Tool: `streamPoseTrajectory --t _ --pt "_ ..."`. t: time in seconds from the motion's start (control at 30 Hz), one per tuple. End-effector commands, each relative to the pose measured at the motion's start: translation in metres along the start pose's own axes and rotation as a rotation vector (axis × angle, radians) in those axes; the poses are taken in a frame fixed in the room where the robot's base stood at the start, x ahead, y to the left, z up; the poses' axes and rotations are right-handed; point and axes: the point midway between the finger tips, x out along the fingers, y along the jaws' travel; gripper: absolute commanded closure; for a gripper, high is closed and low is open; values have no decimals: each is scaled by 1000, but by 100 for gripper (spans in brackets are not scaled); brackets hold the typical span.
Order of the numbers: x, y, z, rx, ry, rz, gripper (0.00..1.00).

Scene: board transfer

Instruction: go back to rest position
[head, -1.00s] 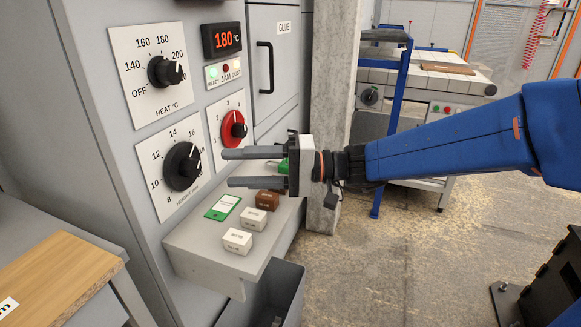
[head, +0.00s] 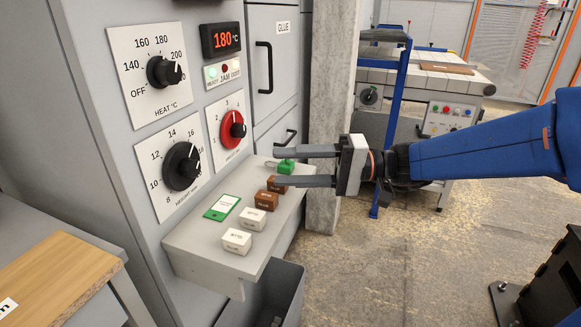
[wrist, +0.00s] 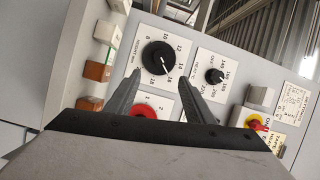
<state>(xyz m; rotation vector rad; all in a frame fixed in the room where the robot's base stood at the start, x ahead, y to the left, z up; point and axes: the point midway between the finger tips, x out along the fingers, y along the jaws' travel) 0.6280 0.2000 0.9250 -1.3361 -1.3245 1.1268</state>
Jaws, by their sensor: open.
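My gripper (head: 305,167) is open and empty in the head view, its two grey fingers pointing left toward the machine panel. It hovers in front of the panel, right of the red knob (head: 233,130) and over the far end of the small grey shelf (head: 198,244). In the wrist view my gripper (wrist: 157,83) has its fingers spread, with the height dial (wrist: 158,57) and part of the red knob (wrist: 145,108) showing between and beyond them. No finger visibly touches a knob.
The shelf holds white blocks (head: 237,240), brown blocks (head: 266,200), a green tag (head: 222,207) and a green item (head: 285,167). A dark bin (head: 285,290) stands below. A grey pillar (head: 328,120) rises behind my gripper. Open floor (head: 420,250) lies to the right.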

Motion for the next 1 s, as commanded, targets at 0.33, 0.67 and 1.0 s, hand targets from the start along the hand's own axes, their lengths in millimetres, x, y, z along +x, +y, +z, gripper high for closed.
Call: streamPoseTrajectory --t 0.33,0.67,1.0 --pt "-1 0 1 0 -1 2 51" --pt "-20 43 70 31 -97 319 51" --pt "-111 119 143 11 -85 902 51"
